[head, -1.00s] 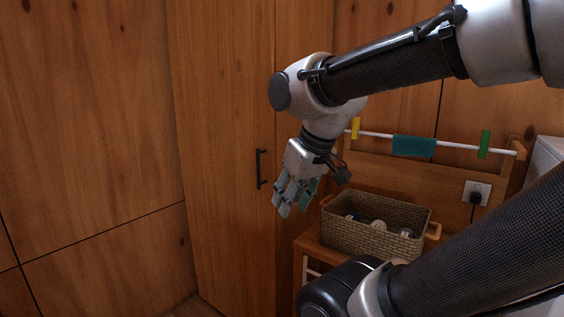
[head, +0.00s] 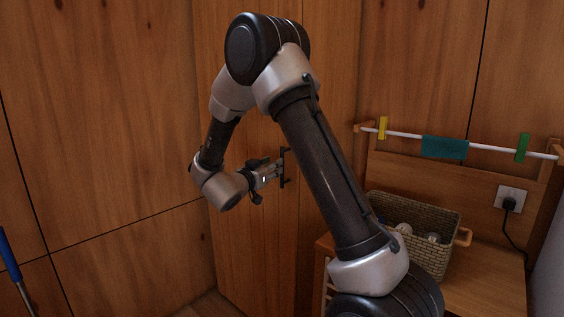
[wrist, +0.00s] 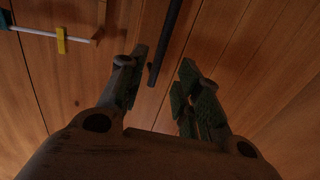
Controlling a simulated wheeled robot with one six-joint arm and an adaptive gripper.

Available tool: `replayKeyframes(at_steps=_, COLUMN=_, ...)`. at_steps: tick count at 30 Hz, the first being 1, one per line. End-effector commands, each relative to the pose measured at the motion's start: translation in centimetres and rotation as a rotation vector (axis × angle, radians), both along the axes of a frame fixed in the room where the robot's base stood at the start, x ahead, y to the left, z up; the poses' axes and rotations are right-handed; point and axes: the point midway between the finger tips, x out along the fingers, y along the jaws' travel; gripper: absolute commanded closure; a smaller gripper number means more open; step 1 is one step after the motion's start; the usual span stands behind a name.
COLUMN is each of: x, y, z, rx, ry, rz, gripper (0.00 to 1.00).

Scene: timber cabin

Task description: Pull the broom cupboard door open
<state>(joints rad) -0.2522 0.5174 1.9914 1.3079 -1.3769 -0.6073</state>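The broom cupboard door (head: 240,240) is a tall wooden panel and looks shut, with no gap showing along its edge. Its dark vertical bar handle (head: 287,168) is near the door's right edge. My gripper (head: 278,173) is at the handle, coming from the left; its fingertips are small and partly hidden there. In the wrist view, my gripper (wrist: 164,68) is open, with two green-padded fingers apart. The handle bar (wrist: 167,42) shows between the fingers, closer to the left one, with clear space on the right. I cannot tell whether a finger touches it.
A wicker basket (head: 451,219) with items stands on a wooden bench (head: 480,275) at the right. Above is a white rail (head: 490,147) with a teal cloth (head: 444,148) and pegs. A blue-handled tool (head: 8,255) is at the far left.

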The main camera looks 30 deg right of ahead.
Motion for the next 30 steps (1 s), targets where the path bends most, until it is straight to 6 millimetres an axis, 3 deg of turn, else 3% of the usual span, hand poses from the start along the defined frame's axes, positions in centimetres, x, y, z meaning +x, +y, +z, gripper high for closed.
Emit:
replayKeyframes(at_steps=12, x=3.3, y=-5.4, z=0.0, rx=-0.004, ry=-0.003, rz=-0.009, gripper=0.66)
replayKeyframes(at_steps=24, x=3.9, y=-6.4, z=0.0, rx=-0.005, ry=-0.002, rz=-0.006, gripper=0.66)
replayKeyframes(at_steps=30, x=3.9, y=-6.3, z=0.0, rx=-0.005, ry=-0.002, rz=-0.006, gripper=1.0)
